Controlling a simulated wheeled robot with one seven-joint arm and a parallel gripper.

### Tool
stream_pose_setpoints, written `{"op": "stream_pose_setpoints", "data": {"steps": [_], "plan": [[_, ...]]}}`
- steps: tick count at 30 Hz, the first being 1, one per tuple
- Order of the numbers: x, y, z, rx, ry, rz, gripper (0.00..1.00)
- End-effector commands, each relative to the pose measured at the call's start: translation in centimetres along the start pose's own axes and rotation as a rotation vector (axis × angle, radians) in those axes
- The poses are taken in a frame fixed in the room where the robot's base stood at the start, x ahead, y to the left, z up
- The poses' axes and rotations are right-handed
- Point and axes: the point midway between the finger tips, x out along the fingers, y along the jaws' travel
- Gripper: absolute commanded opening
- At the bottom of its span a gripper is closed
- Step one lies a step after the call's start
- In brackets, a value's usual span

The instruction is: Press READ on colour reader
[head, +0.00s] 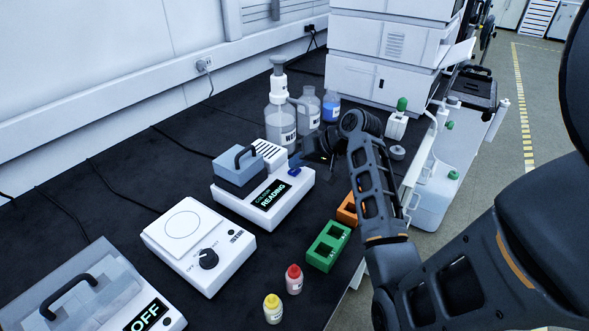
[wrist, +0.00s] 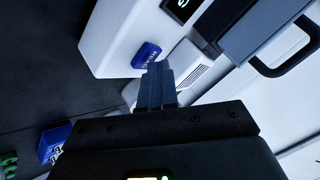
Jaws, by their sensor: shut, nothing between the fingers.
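The colour reader (head: 232,203) is a white box on the black bench, with a grey lid and dark handle (head: 238,166) on top. Its display (head: 270,194) shows "COLOUR READING" in green. A blue button (head: 295,171) sits at its right end; it also shows in the wrist view (wrist: 146,55), with lettering too small to read surely. In the wrist view my gripper (wrist: 158,72) is shut and empty, its fingertips close beside the blue button. I cannot tell whether they touch it.
A white stirrer (head: 190,240) with a knob stands left of the reader, and a box reading OFF (head: 150,315) is at bottom left. Green (head: 328,246) and orange (head: 347,209) racks and red (head: 294,280) and yellow-capped (head: 273,309) bottles stand in front. Bottles (head: 281,122) stand behind.

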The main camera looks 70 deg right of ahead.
Motion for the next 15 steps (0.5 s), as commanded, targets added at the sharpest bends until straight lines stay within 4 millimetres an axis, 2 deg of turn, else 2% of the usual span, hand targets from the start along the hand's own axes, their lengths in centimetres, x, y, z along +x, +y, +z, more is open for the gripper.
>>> {"op": "stream_pose_setpoints", "data": {"steps": [15], "plan": [[-1.1, -0.8, -0.8, 0.001, 0.0, 0.001, 0.0]]}}
